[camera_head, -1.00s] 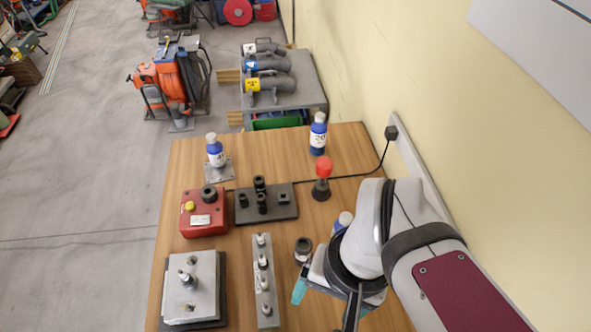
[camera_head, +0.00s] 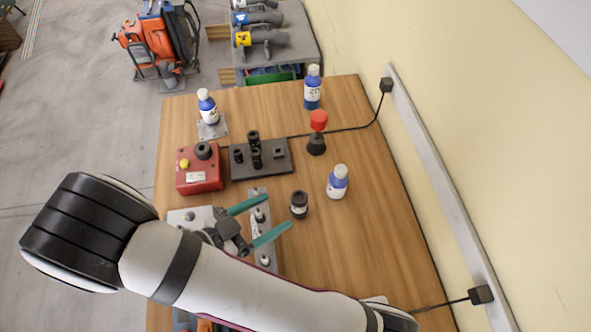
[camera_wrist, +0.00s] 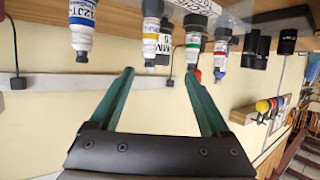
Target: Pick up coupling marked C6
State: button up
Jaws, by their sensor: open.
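My gripper (camera_head: 277,211) has two teal fingers, spread apart and empty, over the metal rail (camera_head: 265,241) in the head view. Small silver fittings stand on this rail, one (camera_head: 260,215) between the fingers in the picture and one (camera_head: 264,260) nearer the front. No C6 marking is readable, so I cannot tell which piece is that coupling. In the wrist view the open fingers (camera_wrist: 160,72) point toward a row of fittings seen upside down. They include a blue-banded one (camera_wrist: 82,28), a yellow-banded one (camera_wrist: 151,32), and a green-banded one (camera_wrist: 193,42).
A dark jar (camera_head: 299,204) and a blue-white bottle (camera_head: 338,182) stand right of the rail. Behind are a red button box (camera_head: 199,168), a dark plate (camera_head: 274,169) with black parts, a red-topped piece (camera_head: 317,133) and a blue bottle (camera_head: 312,87). The right tabletop is clear.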

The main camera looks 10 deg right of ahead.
aim_at(292, 202)
jog(key=x, duration=0.7)
jog(key=shift+d+f, duration=0.1)
jog(key=shift+d, duration=0.05)
grip_shut()
